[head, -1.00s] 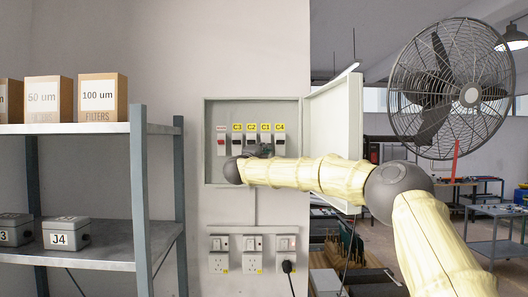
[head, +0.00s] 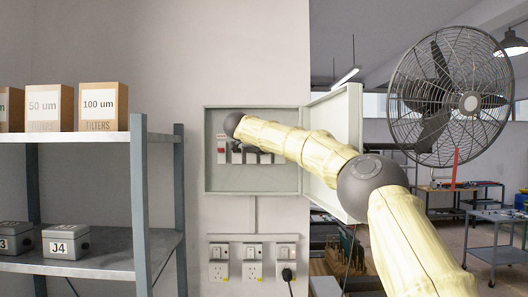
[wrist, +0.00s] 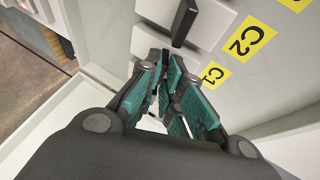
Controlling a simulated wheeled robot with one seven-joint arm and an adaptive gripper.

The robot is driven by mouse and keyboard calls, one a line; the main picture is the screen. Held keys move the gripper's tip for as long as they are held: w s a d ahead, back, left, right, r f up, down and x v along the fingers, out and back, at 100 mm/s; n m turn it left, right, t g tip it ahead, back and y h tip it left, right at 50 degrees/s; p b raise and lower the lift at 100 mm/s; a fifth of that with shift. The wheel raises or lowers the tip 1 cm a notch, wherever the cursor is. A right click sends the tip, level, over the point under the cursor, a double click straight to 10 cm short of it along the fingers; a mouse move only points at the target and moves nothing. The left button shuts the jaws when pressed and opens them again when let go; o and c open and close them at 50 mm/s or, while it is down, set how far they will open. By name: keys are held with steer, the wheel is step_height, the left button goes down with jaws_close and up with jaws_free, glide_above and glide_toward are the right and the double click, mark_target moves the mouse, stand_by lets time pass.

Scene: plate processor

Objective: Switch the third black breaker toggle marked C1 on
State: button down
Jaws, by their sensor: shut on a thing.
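In the wrist view, my gripper (wrist: 167,70) has its teal-padded fingers closed together at the breaker beside the yellow C1 label (wrist: 213,74). It is shut on the C1 toggle, which the fingers mostly hide, so its position cannot be told. The black C2 toggle (wrist: 185,22) stands clear next to it, by the C2 label (wrist: 245,40). In the head view, the open breaker box (head: 212,180) is on the wall. My wrist and forearm cross its upper part and cover the labels.
The box door (head: 345,125) is swung open to the right, close behind my forearm. Sockets (head: 253,270) sit below the box. A metal shelf (head: 100,137) with filter boxes stands at the left. A large fan (head: 450,95) is at the right.

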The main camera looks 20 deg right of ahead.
steer(key=shift+w+r+g+y, duration=0.1)
steer(key=shift+r+g+y, duration=0.15)
steer(key=shift+g, duration=0.25)
stand_by(0.3)
steer(key=c, duration=1.9)
jaws_free()
steer(key=shift+d, duration=0.1)
steer(key=shift+o, duration=0.2)
steer(key=v, duration=1.2)
steer(key=shift+d+f, duration=0.1)
